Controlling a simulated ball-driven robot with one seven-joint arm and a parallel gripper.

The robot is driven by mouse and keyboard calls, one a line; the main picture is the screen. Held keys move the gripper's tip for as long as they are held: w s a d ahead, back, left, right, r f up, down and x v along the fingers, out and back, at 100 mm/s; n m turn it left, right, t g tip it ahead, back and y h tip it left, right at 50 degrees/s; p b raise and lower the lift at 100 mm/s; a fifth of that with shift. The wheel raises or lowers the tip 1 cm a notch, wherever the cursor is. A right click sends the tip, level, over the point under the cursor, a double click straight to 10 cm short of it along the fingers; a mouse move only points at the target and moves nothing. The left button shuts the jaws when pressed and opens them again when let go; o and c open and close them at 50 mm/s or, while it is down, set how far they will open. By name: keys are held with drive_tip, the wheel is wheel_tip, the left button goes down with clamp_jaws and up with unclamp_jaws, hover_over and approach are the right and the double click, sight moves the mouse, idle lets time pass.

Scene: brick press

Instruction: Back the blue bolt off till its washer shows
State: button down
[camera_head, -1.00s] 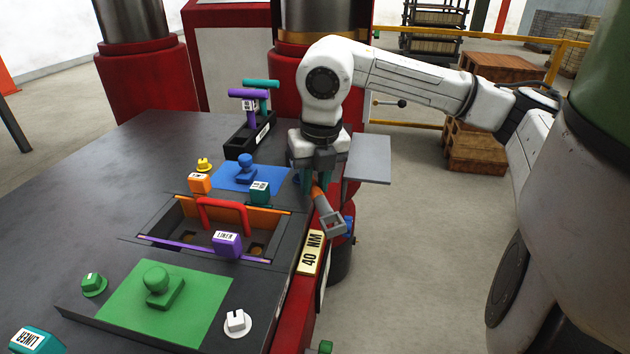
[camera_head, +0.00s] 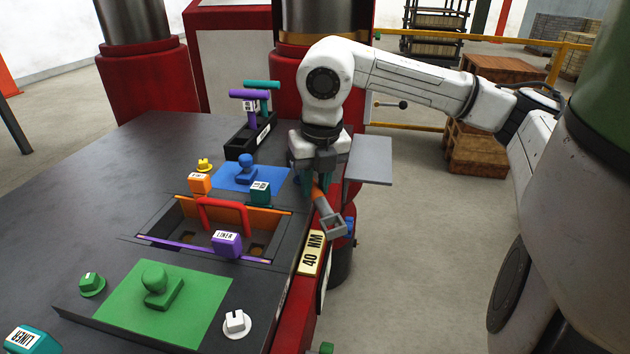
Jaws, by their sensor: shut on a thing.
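My gripper (camera_head: 318,186) points down at the table's right edge, its teal fingers shut on the orange handle of a wrench (camera_head: 333,226). The wrench slants down to the right, and its grey open-frame head hangs beside the red front of the press. A small blue part, apparently the blue bolt (camera_head: 349,227), shows just right of the wrench head. I cannot tell whether the head is seated on it. No washer can be made out from here.
A yellow "40 NM" plate (camera_head: 310,254) lies on the edge just below the wrench. A grey side shelf (camera_head: 368,168) juts out right of my gripper. Left are a blue pad (camera_head: 225,182), an open recess with a purple liner block (camera_head: 228,243) and a green pad (camera_head: 120,310).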

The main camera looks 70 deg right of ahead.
drive_tip(key=shift+f+b, duration=1.15)
drive_tip(key=shift+s+d, duration=0.1)
drive_tip(key=shift+s, duration=0.05)
drive_tip(key=shift+s+d+n+b, duration=0.55)
drive_tip(key=shift+n+b, duration=0.35)
drive_tip(key=shift+n, duration=0.1)
drive_tip(key=shift+s+d+n, duration=0.15)
drive_tip(key=shift+s+n, duration=0.05)
drive_tip(key=shift+n, duration=0.2)
drive_tip(key=shift+s+d+n+b, duration=0.2)
drive_tip(key=shift+d+n+b, duration=0.1)
drive_tip(key=shift+b, duration=0.2)
drive_tip(key=shift+s+d+n+t+y+b, duration=0.3)
drive_tip(key=shift+s+d+n+b, duration=0.15)
drive_tip(key=shift+n, duration=0.35)
drive_tip(key=shift+d, duration=0.15)
drive_tip(key=shift+s+d+n+b, duration=0.2)
drive_tip(key=shift+d+n+b, duration=0.1)
drive_tip(key=shift+d+n, duration=0.25)
drive_tip(key=shift+s+d+n+b, duration=0.25)
drive_tip(key=shift+d+n, duration=0.1)
drive_tip(key=shift+n, duration=0.3)
